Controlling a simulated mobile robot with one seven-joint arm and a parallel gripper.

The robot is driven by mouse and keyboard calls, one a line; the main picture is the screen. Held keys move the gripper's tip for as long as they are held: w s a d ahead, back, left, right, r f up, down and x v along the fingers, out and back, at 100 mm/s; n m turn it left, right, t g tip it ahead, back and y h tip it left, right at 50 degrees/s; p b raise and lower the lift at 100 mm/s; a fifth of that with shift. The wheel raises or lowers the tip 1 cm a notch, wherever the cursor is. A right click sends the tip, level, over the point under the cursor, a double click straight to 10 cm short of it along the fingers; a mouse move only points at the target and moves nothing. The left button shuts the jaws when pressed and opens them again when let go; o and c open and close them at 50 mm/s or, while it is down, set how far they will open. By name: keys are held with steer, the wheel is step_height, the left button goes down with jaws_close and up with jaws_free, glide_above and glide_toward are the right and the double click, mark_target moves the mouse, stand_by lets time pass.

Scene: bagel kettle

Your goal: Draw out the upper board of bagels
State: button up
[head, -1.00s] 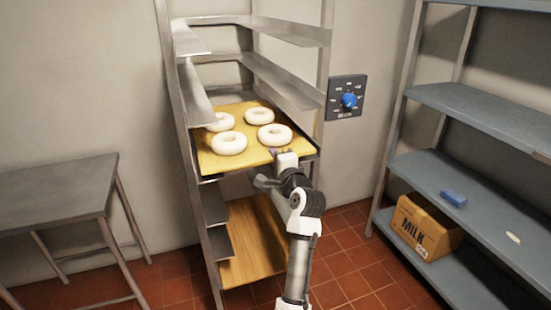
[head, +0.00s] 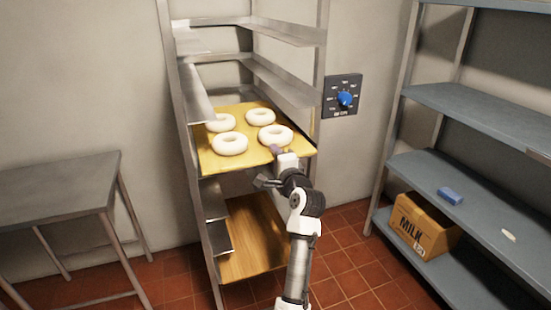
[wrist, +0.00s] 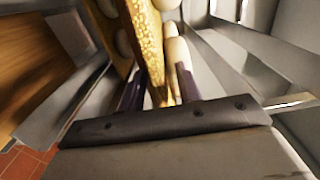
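The upper board (head: 240,162) is yellow and lies level in the tall metal rack, with several pale bagels (head: 229,144) on it. My gripper (head: 279,151) is at the board's front edge, right of its middle. In the wrist view, the two dark fingers (wrist: 159,82) stand apart on either side of the board's edge (wrist: 148,40). Gaps show between fingers and board, so the gripper looks open around the edge. Bagels (wrist: 175,52) show beside the right finger. In the head view my gripper hides part of the front edge, and the fingertips are small.
The rack (head: 187,150) has side rails above and below. A plain wooden board (head: 255,240) lies low in it. A blue dial (head: 345,98) is on the wall at right. A grey table (head: 55,190) stands left; blue shelves with a milk carton (head: 422,228) stand right.

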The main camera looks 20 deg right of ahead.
steer(key=shift+o, duration=0.3)
steer(key=s+p, duration=0.1)
steer(key=s, duration=0.6)
steer(key=shift+p, duration=0.3)
stand_by(0.4)
